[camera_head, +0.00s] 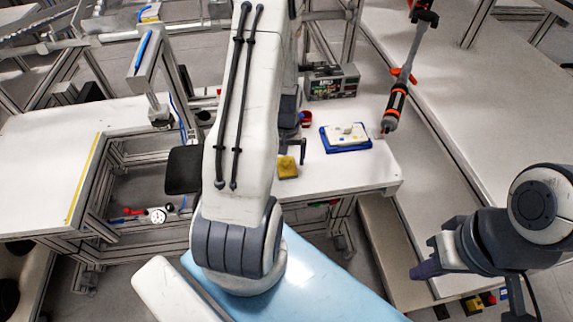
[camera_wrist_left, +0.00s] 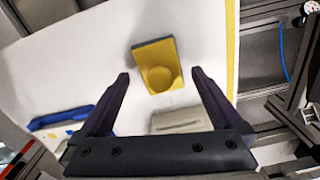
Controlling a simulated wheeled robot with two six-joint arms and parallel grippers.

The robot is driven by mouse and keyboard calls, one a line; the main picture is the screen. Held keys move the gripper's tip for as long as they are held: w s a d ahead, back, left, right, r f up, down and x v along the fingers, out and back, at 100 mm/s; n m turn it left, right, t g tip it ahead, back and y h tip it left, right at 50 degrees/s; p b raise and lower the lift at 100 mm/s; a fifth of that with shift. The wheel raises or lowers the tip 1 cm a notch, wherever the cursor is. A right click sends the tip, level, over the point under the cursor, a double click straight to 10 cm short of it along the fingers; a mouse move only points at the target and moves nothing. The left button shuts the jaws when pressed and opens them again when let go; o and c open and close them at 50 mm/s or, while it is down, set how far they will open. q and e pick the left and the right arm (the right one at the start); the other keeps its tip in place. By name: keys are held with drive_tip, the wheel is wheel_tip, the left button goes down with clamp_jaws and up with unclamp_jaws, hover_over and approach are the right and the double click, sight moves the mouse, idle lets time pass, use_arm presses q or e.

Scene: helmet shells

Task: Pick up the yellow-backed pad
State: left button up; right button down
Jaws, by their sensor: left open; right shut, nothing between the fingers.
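The yellow-backed pad (camera_wrist_left: 158,66) lies on a white table, a flat yellow piece with a round raised middle. A yellow piece on the table edge also shows in the head view (camera_head: 287,168), close beside dark parts of my left arm. My left gripper (camera_wrist_left: 160,76) is open, with one finger on each side of the pad's near end in the picture; nothing is between the fingers. In the head view my arm largely hides this gripper. My right gripper (camera_head: 422,271) is shut and empty, at lower right, well apart from the pad.
A blue tray with a white piece (camera_head: 346,147) lies right of the pad; a blue edge shows at left in the wrist view. A pale grey block (camera_wrist_left: 180,120) lies near the left gripper. A red cup (camera_head: 306,119), a box (camera_head: 332,83) and a hanging tool (camera_head: 396,100) stand around.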

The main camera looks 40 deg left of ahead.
use_arm(q)
drive_tip(key=shift+f, duration=0.9)
drive_tip(key=shift+c, duration=0.3)
drive_tip(key=c, duration=1.2)
drive_tip(key=shift+o, duration=0.2)
drive_tip(key=shift+r, duration=0.15)
drive_tip(key=shift+r, duration=0.55)
wheel_tip(320, 180, up, 3)
drive_tip(key=shift+f+b, duration=0.1)
drive_tip(key=shift+b, duration=0.3)
drive_tip(key=s+d+r, duration=0.1)
drive_tip(key=d+r, duration=0.1)
drive_tip(key=d, duration=0.1)
drive_tip(key=s+d+r+b, duration=0.1)
drive_tip(key=s+d+r, duration=0.1)
drive_tip(key=d, duration=0.2)
drive_tip(key=s+d+r, duration=0.1)
drive_tip(key=d+r, duration=0.2)
drive_tip(key=shift+s+d, duration=0.35)
drive_tip(key=shift+s, duration=0.05)
